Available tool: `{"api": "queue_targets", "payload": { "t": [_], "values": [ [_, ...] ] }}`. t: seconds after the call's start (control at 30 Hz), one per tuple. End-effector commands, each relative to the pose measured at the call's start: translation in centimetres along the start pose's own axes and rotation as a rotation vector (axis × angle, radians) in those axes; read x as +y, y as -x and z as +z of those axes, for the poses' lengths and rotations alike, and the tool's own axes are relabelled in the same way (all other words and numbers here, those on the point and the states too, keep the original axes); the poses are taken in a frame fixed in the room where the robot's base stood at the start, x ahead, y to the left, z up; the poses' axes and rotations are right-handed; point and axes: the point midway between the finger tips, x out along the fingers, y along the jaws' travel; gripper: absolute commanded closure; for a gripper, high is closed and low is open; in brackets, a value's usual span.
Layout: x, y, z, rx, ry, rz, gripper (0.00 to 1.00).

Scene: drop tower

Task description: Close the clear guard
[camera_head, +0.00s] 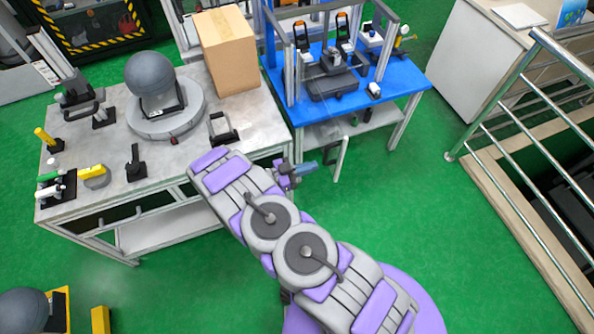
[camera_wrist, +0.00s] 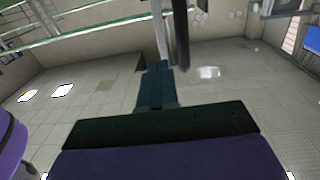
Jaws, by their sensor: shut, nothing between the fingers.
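The drop tower (camera_head: 291,75) is a grey upright frame on the blue-topped bench (camera_head: 405,88), with black and white fittings inside it. I cannot clearly make out the clear guard; a faint see-through area seems to lie at the front of the bench. A pale upright bar (camera_head: 341,158) hangs below the bench's front edge and may belong to it. My gripper (camera_head: 308,168) is in front of the bench, left of that bar and apart from it in the picture. Its teal fingers are shut and empty; they also show in the wrist view (camera_wrist: 157,85), with a pale and a dark bar just beyond.
A grey worktable (camera_head: 262,125) on the left holds a dark ball on a round base, a cardboard box (camera_head: 228,50) and several hand tools. A metal railing (camera_head: 490,125) and a white cabinet (camera_head: 480,60) stand right. Green floor is free between bench and railing.

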Motion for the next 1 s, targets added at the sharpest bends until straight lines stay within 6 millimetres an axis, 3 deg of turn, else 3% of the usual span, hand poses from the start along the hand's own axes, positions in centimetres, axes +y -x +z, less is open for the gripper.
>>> {"api": "queue_targets", "payload": {
  "t": [0.2, 0.4, 1.0],
  "values": [
    [0.0, -4.3, 0.1, -0.003, 0.001, 0.002, 1.0],
    [0.0, -6.5, 0.1, 0.0, 0.002, 0.001, 1.0],
    [0.0, -7.5, 0.0, 0.0, 0.0, -0.005, 1.0]
  ]
}}
